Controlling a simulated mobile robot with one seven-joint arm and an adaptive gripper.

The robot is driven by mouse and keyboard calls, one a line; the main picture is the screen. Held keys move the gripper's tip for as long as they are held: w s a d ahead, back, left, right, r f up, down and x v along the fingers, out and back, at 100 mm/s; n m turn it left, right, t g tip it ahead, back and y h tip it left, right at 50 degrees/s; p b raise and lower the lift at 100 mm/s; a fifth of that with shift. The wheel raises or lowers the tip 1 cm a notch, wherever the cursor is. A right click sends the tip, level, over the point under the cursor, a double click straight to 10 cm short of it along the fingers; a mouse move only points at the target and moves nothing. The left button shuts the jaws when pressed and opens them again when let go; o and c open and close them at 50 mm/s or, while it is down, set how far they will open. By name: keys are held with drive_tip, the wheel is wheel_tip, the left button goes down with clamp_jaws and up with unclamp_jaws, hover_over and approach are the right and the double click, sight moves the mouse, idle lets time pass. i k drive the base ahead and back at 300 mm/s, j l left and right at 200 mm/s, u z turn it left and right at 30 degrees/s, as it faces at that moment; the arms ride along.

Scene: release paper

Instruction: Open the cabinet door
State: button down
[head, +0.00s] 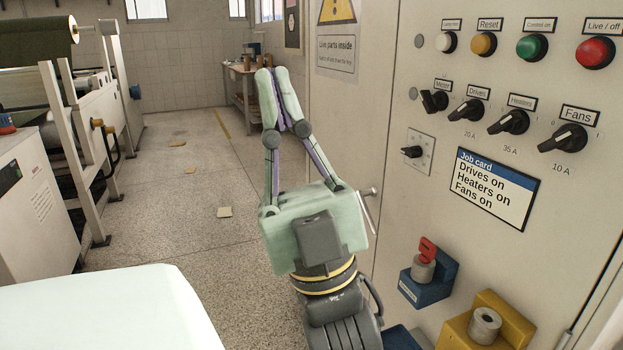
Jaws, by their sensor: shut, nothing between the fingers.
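A tall pale grey cabinet (385,110) fills the right side of the head view. A left panel with a yellow warning sign (338,12) and a right panel with controls show; I cannot tell which one opens. A small metal lever or pin (371,192) sticks out at the cabinet front, just right of my gripper's body, which partly hides it. My gripper (274,76) is in front of the left panel, with its pale green fingers pointing up and away and their tips together. It is shut and empty. The cabinet looks closed.
The right panel carries push buttons (484,44), rotary knobs (508,122), a small switch (412,152) and a job card (494,188). A red key (428,248) on a blue block and a yellow block (492,312) protrude below. Machinery (40,190) stands left; floor between is mostly free.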

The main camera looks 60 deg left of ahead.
sight(353, 44)
drive_tip(key=u, duration=1.4)
drive_tip(key=i+l+u, duration=0.15)
drive_tip(key=u, duration=0.15)
drive_tip(key=i+l+u, duration=0.1)
drive_tip(key=u, duration=0.15)
drive_tip(key=l, duration=0.1)
